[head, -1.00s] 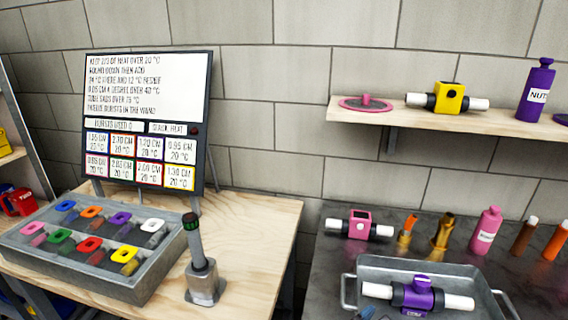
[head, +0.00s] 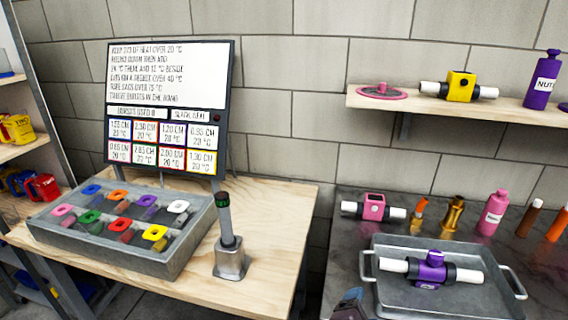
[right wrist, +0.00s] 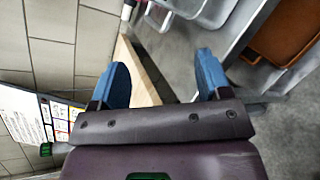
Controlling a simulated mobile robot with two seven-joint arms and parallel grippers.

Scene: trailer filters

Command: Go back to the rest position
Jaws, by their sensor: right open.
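My right gripper (right wrist: 162,75) is open in the right wrist view. Its two blue fingers stand apart with nothing between them, above the edge of a wooden surface and the grey floor. A dark part with a blue tip at the bottom of the head view (head: 349,304), just left of the metal tray, looks like part of my right gripper. My left gripper is not in view. The metal tray (head: 393,300) holds a purple valve-like piece with white pipe ends (head: 432,268).
A wooden table (head: 277,215) carries a grey box of coloured tags (head: 187,245), a stand with a dark handle (head: 228,250) and a display board (head: 170,75). A dark counter (head: 345,240) holds a pink piece (head: 374,206) and several bottles. A shelf (head: 410,101) hangs above.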

